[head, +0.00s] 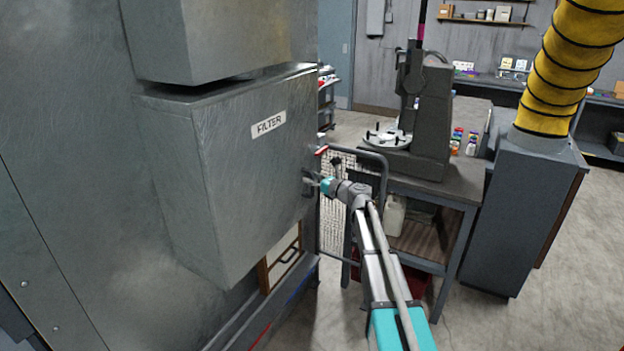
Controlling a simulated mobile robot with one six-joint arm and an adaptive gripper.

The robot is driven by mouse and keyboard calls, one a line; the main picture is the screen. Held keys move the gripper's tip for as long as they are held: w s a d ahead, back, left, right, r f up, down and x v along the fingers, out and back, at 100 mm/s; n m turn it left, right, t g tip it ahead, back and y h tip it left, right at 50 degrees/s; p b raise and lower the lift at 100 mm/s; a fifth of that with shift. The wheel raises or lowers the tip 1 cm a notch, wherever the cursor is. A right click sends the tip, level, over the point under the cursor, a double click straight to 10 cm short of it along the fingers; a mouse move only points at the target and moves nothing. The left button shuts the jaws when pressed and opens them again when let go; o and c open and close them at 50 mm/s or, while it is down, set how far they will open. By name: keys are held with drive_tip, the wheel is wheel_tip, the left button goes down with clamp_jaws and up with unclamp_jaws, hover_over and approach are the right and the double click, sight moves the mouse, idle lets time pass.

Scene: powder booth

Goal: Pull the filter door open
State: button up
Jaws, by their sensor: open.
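The filter door (240,170) is the grey metal front of a box on the left, with a white label reading FILTER. It looks closed, though its right edge is partly hard to make out. A small dark handle (307,188) sits near the door's right edge. My gripper (315,182) is at this handle, reaching in from the right, with its jaws open. The fingertips are small and dark, and I cannot tell whether they touch the handle or lie around it.
A workbench (455,185) with a dark press (430,115) stands right of my arm. A wire mesh panel in a bent tube frame (383,180) is close behind my gripper. A grey cabinet (520,210) with a yellow hose (565,70) stands further right. Floor is clear at lower right.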

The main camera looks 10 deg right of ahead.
drive_tip(key=shift+c, duration=0.2)
clamp_jaws()
drive_tip(key=shift+s, duration=0.15)
idle(0.3)
